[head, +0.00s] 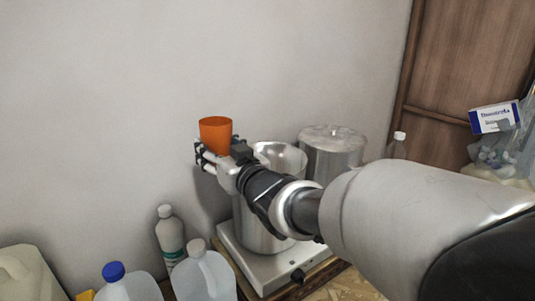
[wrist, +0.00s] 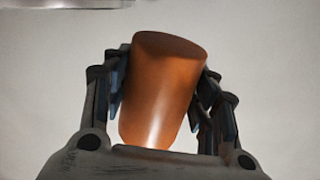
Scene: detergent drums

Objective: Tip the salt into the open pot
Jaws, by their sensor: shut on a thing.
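My gripper (head: 215,152) is shut on an orange cup (head: 215,134), held upright above and at the left of the open pot. The cup also shows between the fingers of my gripper (wrist: 163,95) in the wrist view, where the cup (wrist: 160,90) fills the middle. The inside of the cup is too small to make out, so I cannot see any salt. The open metal pot (head: 285,158) stands on a hotplate (head: 240,262) behind my arm. My arm hides part of its rim and wall.
A lidded metal pot (head: 332,150) stands right of the open one. A white bottle (head: 170,235) and jugs with blue (head: 114,271) and white (head: 197,246) caps stand at the lower left.

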